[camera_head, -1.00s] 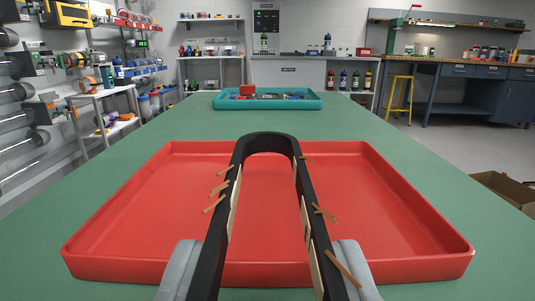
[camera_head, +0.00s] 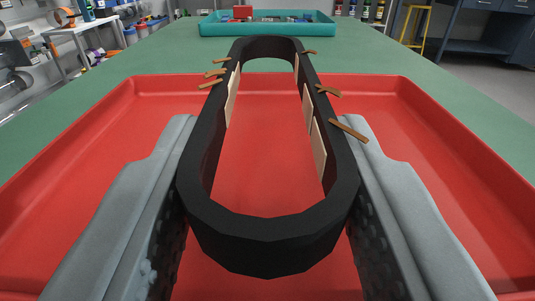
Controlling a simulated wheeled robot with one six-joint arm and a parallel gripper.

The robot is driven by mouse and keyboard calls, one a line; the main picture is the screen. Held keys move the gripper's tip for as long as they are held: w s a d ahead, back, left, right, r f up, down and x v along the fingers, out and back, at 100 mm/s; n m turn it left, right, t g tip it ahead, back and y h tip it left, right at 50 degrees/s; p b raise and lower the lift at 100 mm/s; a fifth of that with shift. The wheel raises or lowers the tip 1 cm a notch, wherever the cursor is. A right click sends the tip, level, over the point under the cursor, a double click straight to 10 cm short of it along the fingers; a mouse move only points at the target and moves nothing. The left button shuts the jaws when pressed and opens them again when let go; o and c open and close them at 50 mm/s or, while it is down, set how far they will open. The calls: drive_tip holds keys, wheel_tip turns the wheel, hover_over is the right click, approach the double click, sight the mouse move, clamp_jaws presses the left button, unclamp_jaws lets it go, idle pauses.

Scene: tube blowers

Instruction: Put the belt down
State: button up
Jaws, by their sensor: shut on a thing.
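The belt (camera_head: 268,234) is a black oval loop with several tan wooden pieces along its inner sides and brown strips sticking outward. It lies lengthwise away from me, over the red tray (camera_head: 455,150). My gripper (camera_head: 268,215) has a grey finger on each side of the belt's near end. The fingers are shut on the belt from outside. The red tray's floor shows through the loop. I cannot tell whether the belt's underside touches the tray floor.
The tray stands on a green table (camera_head: 440,62) with a clear stretch beyond it. A teal tray (camera_head: 267,28) with small parts stands at the far end. Shelving is at the left, and a yellow stool (camera_head: 416,22) at the back right.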

drive_tip(key=shift+f, duration=0.65)
drive_tip(key=o, duration=1.3)
drive_tip(key=shift+s+f, duration=0.1)
drive_tip(key=shift+f, duration=0.05)
drive_tip(key=shift+r, duration=0.4)
drive_tip(key=shift+s+r, duration=0.2)
drive_tip(key=shift+s, duration=0.05)
drive_tip(key=s, duration=1.1)
drive_tip(key=shift+s+r, duration=0.2)
